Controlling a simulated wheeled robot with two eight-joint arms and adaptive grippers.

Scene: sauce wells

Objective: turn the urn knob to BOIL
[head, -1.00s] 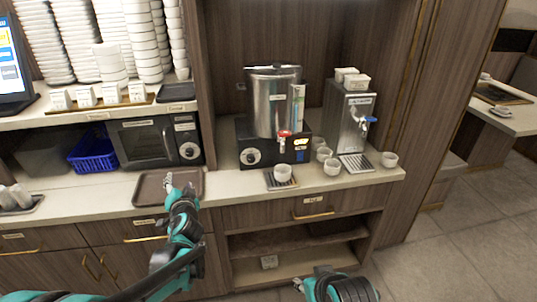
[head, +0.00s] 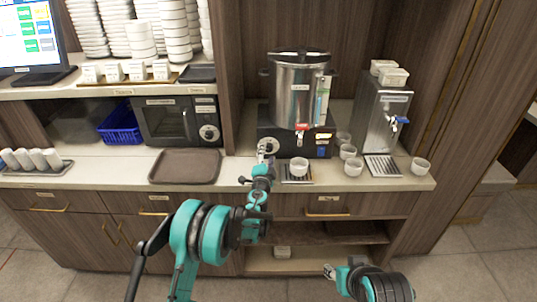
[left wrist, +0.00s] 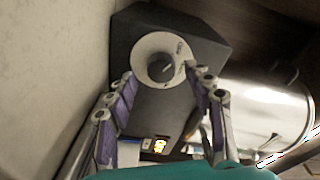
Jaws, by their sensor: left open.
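The steel urn (head: 298,92) with a red-handled tap stands on its black base (head: 321,152) on the counter. The left wrist view shows the base's front with a dark round knob (left wrist: 160,67) on a white dial plate (left wrist: 146,46). Small print is on the plate's edge, too blurred to read, and I cannot tell the knob's setting. My right gripper (head: 328,271) is low, below the counter.
A white cup (head: 299,167) stands under the urn tap, with several cups to its right. A steel dispenser (head: 385,118) with a blue tap stands right of the urn. A brown tray (head: 186,181) and a microwave (head: 181,121) are at the left.

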